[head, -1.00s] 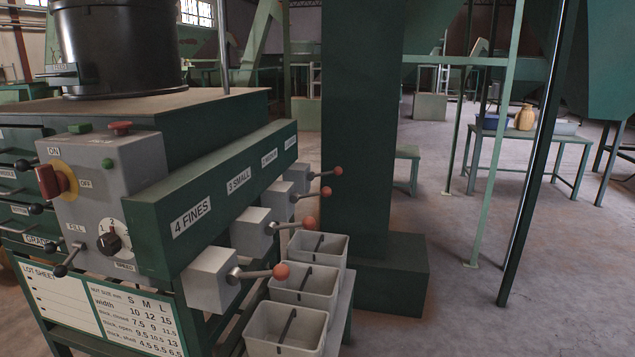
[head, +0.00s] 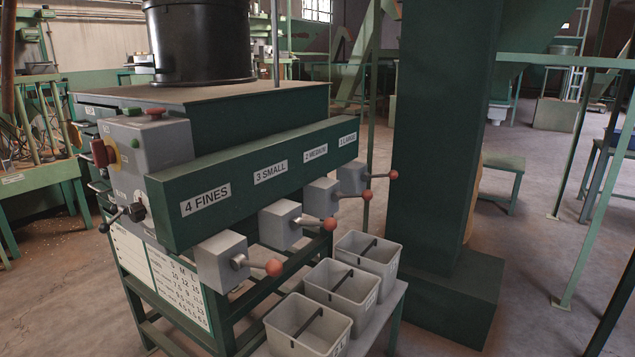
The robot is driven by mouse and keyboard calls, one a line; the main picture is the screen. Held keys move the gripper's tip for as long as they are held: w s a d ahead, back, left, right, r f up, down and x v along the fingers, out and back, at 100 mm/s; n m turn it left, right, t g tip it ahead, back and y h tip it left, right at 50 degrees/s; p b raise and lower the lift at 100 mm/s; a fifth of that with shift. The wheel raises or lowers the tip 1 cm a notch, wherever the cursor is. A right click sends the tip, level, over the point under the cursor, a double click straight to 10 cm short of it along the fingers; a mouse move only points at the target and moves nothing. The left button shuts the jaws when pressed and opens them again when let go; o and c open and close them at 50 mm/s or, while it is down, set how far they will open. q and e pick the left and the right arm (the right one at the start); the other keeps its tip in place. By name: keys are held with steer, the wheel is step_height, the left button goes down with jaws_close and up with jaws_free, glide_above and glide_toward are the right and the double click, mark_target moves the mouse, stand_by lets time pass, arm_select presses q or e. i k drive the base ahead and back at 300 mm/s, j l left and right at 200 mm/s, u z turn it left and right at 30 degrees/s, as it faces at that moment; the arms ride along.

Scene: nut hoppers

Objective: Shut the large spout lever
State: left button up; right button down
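The large spout lever (head: 380,175) is a short rod with a red ball, on the farthest grey spout box (head: 352,179) under the label that reads 1 LARGE (head: 347,139). The rod sticks out to the right, roughly level. Nearer along the green beam (head: 235,187) are the medium lever (head: 367,195), the small lever (head: 329,224) and the fines lever (head: 273,268), each with a red ball and pointing right. Neither of my grippers is in view.
Grey bins (head: 340,293) stand on a low bench (head: 375,325) below the spouts. A thick green column (head: 440,130) on a wide base rises just right of the large lever. A control box (head: 150,150) is at the machine's left end. Floor is open at front left.

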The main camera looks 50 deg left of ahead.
mark_target(393, 173)
steer(key=i+l+u, duration=0.1)
steer(key=u, duration=0.35)
steer(key=i+l+u, duration=0.2)
steer(key=u, duration=0.3)
steer(key=i+l+u, duration=0.25)
steer(key=u, duration=0.2)
steer(key=i+l+u, duration=0.1)
steer(key=l+u, duration=0.35)
steer(key=i+l+u, duration=0.1)
steer(key=u, duration=0.15)
steer(key=l, duration=0.1)
